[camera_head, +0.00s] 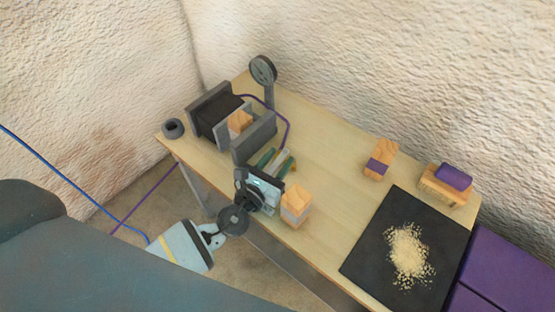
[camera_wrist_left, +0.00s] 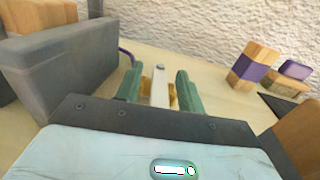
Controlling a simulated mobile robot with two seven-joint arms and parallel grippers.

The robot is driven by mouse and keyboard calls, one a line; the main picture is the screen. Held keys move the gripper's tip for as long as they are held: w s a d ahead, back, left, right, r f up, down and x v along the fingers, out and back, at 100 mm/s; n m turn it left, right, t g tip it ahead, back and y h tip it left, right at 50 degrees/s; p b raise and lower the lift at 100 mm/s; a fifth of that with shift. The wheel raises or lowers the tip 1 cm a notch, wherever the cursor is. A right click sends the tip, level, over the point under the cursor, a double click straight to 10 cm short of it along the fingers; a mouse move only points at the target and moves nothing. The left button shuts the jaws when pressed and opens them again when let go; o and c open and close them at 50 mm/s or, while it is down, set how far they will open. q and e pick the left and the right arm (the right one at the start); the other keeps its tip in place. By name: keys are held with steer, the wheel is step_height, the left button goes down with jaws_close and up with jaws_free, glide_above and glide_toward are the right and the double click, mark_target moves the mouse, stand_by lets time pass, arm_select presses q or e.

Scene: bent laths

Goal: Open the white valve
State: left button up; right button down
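A white valve handle (camera_wrist_left: 159,86) stands between the two green fingers of my left gripper (camera_wrist_left: 158,90) in the left wrist view. A brass-coloured part (camera_wrist_left: 147,98) shows beside and behind the handle. There is a gap between the handle and each finger, so the gripper is open around it and not clamped. In the head view my left gripper (camera_head: 274,162) reaches over the table's near edge, and little of the valve can be told apart from the fingers. My right gripper is not in view.
A grey clamp-like fixture (camera_head: 255,137) holding a wood block is close left of the gripper. A round gauge (camera_head: 263,70) stands behind. A wood block (camera_head: 296,204) is close right. A black mat (camera_head: 365,246) with crumbs lies further right. The table's middle is clear.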

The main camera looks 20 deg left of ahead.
arm_select(q)
steer(key=shift+s, duration=0.1)
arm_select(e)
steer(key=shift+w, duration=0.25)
arm_select(q)
steer(key=shift+s, duration=0.35)
steer(key=v, duration=0.6)
steer(key=shift+a, duration=0.1)
steer(key=shift+s, duration=0.45)
